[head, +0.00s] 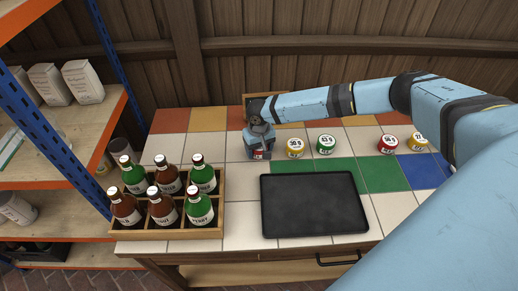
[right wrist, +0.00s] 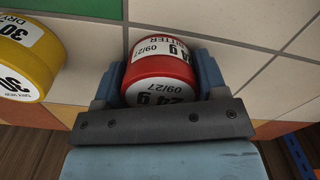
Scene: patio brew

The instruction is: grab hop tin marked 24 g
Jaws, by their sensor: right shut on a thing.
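A red hop tin (right wrist: 163,72) with a white label reading 24 g, 09/27 sits between the fingers of my right gripper (right wrist: 160,85) in the right wrist view. The fingers are shut on its sides. In the head view my right gripper (head: 260,150) points down at the tiled table, left of the other tins, and mostly hides the red tin. I cannot tell whether the tin is lifted off the tiles. A yellow tin (head: 295,148) marked 30 g is just right of the gripper; it also shows in the right wrist view (right wrist: 25,60). My left gripper is not in view.
A green tin (head: 326,144), a red tin (head: 387,144) and a yellow tin (head: 417,142) stand further right. A black tray (head: 313,204) lies in front. A wooden crate (head: 170,234) of several bottles is at left, beside a shelf (head: 62,150). My right arm spans the back right.

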